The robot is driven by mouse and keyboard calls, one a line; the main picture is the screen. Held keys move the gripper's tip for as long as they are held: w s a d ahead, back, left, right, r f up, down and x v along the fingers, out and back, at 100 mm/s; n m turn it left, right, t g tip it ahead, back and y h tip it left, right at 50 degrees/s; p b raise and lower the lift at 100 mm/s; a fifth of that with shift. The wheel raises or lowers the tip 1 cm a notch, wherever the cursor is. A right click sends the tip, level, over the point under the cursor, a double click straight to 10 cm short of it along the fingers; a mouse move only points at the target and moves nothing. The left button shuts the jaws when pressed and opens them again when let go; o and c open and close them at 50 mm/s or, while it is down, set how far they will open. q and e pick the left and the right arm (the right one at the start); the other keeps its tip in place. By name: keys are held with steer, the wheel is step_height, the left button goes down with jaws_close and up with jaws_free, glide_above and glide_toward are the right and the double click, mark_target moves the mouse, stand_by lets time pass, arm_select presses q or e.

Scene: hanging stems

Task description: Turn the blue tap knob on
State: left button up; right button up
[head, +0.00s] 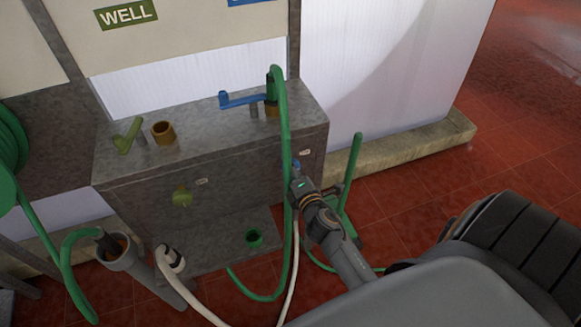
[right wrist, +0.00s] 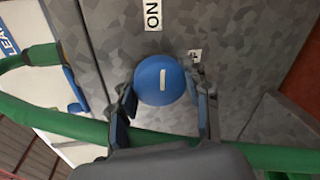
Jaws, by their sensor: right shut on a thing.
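The round blue tap knob (right wrist: 158,82) is on the front of the grey metal cabinet, with a white line on its face. In the right wrist view the line runs up and down, and an ON label (right wrist: 153,14) sits above the knob. My right gripper (right wrist: 163,98) is shut on the knob, one finger at each side. In the head view the right gripper (head: 298,178) reaches the cabinet front from the right, and only a bit of the blue knob (head: 296,164) shows. My left gripper is not in view.
A green hose (head: 284,130) hangs close beside the right gripper and crosses below it in the wrist view. Red tiled floor (head: 500,150) lies open at right.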

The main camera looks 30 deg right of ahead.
stand_by(0.4)
steer(key=o, duration=1.2)
steer(key=v, duration=0.7)
steer(key=shift+s+a, duration=0.15)
steer(key=shift+s, duration=0.1)
steer(key=shift+f, duration=0.1)
